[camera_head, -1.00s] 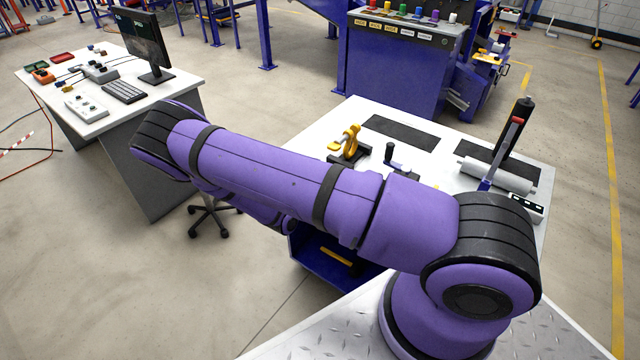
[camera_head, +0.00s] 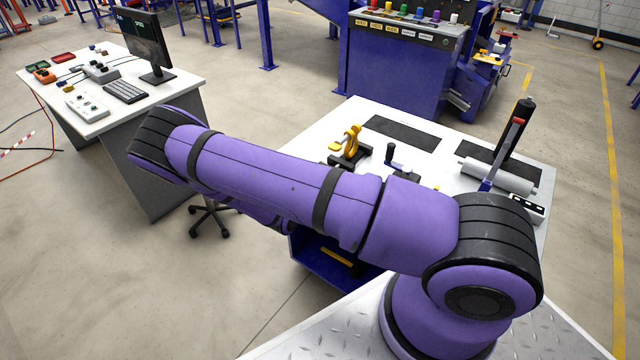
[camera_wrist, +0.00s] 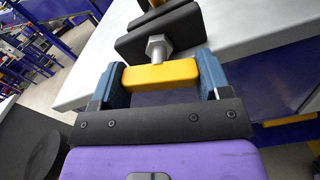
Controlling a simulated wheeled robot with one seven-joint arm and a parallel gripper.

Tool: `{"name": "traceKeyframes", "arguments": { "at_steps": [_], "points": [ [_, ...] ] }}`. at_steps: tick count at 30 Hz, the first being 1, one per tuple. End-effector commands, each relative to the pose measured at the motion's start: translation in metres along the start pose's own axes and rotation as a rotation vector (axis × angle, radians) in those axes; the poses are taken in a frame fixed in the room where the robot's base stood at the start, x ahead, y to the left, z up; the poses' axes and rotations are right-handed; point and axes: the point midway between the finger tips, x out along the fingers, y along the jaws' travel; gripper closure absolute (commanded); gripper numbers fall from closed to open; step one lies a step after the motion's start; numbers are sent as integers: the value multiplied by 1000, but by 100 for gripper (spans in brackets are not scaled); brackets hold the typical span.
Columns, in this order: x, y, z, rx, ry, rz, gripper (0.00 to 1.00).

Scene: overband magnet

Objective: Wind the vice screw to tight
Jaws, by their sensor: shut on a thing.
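In the wrist view, the vice (camera_wrist: 178,32) shows as dark blocks at the edge of the white bench. A metal screw (camera_wrist: 157,47) comes out of its near face and ends in a yellow bar handle (camera_wrist: 160,77). My gripper (camera_wrist: 163,70) is shut on this handle, with one blue finger at each end of the bar. The bar lies nearly level across the picture, slightly tilted. The jaw gap of the vice is not clear in this view. In the head view my purple arm hides my gripper, and I cannot make out the vice.
The white bench (camera_head: 365,108) also carries a yellow hook-like piece (camera_head: 350,145), a small crank (camera_head: 400,160), dark mats (camera_head: 402,132), a roller (camera_head: 497,176) and an upright lever (camera_head: 503,150). A desk with a monitor (camera_head: 145,45) stands at the left. Floor between them is open.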

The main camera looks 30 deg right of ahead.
Motion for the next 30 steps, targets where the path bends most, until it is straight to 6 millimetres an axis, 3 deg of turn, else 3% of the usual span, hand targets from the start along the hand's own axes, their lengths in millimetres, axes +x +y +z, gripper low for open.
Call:
{"name": "traceKeyframes", "arguments": {
  "at_steps": [5, 6, 9, 20, 23, 30],
  "points": [
    [-2, 0, -2, -2, 4, 0, 53],
    [-2, 0, -2, -2, 4, 1, 28],
    [-1, 0, -1, -2, 3, 0, 5],
    [-5, 0, -1, -2, 2, 1, 4],
    [-15, 0, -1, -2, 2, 2, 4],
    [-60, 1, 0, -1, 3, 3, 4]
  ]
}}
